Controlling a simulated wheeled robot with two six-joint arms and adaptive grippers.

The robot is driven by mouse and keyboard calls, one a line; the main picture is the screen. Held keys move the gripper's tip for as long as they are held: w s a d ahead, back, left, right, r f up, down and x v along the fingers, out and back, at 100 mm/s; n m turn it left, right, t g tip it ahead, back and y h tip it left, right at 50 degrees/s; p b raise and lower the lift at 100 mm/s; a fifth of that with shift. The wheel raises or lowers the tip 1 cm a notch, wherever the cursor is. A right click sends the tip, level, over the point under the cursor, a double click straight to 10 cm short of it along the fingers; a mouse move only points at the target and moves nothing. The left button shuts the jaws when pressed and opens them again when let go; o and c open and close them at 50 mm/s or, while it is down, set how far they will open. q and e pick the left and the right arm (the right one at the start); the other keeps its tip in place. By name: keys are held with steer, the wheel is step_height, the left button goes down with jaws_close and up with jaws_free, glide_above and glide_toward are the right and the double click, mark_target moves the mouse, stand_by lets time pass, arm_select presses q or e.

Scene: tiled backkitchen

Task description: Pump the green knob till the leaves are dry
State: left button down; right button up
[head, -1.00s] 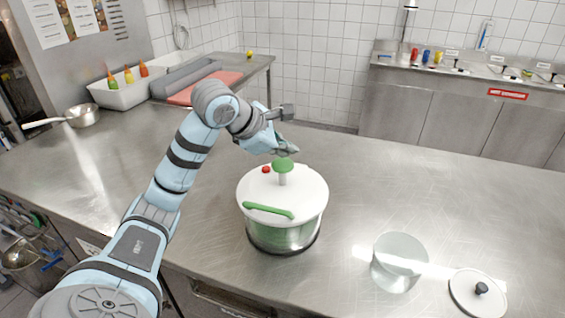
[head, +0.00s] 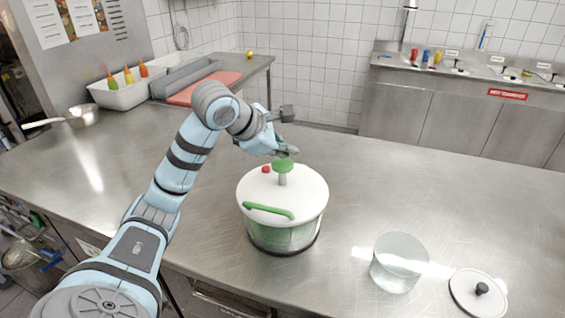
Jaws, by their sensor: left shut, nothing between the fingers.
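The salad spinner (head: 283,236) stands upright on the steel counter, with a white lid (head: 306,190) and a clear bowl with green showing through it. The green knob (head: 283,165) sits on a pale stem at the lid's middle. A red button (head: 266,169) and a green handle bar (head: 268,211) are on the lid. My left gripper (head: 290,151) is shut and empty, right above the knob; I cannot tell whether it touches it. The leaves' wetness cannot be seen. My right gripper is not in view.
An empty clear bowl (head: 398,264) and a white lid with a black knob (head: 478,292) are on the counter at the right.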

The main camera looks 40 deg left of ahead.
mark_target(286, 163)
arm_select(q)
steer(key=shift+f, duration=0.25)
steer(key=shift+f+b, duration=1.45)
steer(key=shift+f, duration=0.35)
stand_by(1.4)
steer(key=shift+r, duration=0.2)
steer(key=shift+r+p, duration=2.05)
steer(key=shift+p, duration=0.15)
step_height(286, 163, up, 5)
steer(key=p, duration=0.5)
steer(key=shift+r, duration=0.1)
stand_by(0.6)
